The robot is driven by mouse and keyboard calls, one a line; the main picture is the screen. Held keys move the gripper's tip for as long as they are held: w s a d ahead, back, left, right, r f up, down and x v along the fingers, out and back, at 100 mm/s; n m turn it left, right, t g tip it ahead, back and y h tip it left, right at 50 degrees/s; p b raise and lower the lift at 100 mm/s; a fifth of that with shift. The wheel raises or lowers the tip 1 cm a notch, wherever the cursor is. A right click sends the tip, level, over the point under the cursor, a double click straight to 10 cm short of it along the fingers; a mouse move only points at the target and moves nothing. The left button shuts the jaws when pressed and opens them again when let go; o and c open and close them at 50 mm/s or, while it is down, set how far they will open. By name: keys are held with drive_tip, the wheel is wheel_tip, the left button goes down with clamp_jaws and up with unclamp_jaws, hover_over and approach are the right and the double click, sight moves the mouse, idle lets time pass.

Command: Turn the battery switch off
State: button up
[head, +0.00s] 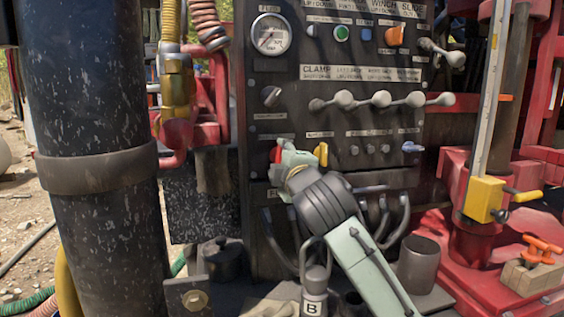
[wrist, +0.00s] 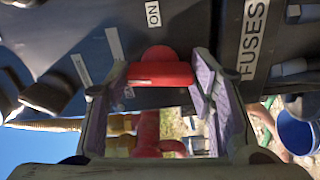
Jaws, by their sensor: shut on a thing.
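The battery switch (head: 275,155) is a red handle at the lower left of the dark control panel. In the head view my gripper (head: 287,158) covers most of it. In the wrist view the red switch handle (wrist: 160,74) lies across the gap between my two fingers. My gripper (wrist: 158,82) is shut on it, with a finger at each end of the handle. An ON label (wrist: 152,14) shows on the panel beside the switch in this turned view. The handle's exact angle against the label is hard to tell.
The control panel (head: 290,90) carries a row of ball-ended levers (head: 380,99), a gauge (head: 270,34) and a yellow knob (head: 321,154) just right of my gripper. A metal cup (head: 418,265) stands below right. A FUSES label (wrist: 254,40) shows in the wrist view.

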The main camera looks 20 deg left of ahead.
drive_tip(key=shift+n, duration=0.7)
drive_tip(key=o, duration=1.2)
drive_tip(key=shift+c, duration=0.2)
drive_tip(key=v, duration=1.2)
